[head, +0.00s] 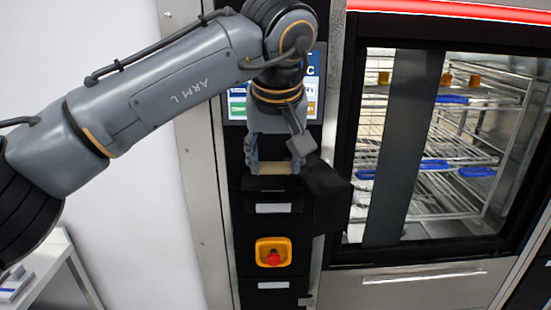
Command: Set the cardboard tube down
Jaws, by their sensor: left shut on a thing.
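My left gripper (272,167) points down in front of the dark panel, with its arm coming in from the left. It is shut on the cardboard tube (276,170), a small tan piece showing between the two fingertips. Much of the tube is hidden by the fingers, and I cannot tell whether it touches anything beneath it. My right gripper is not in view.
A black box-like part (328,194) juts out just right of the gripper. Below are a yellow-framed red button (273,253) and a lit screen (237,104) above. A glass-doored washer (420,278) with racks stands at right; a white shelf (58,262) is lower left.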

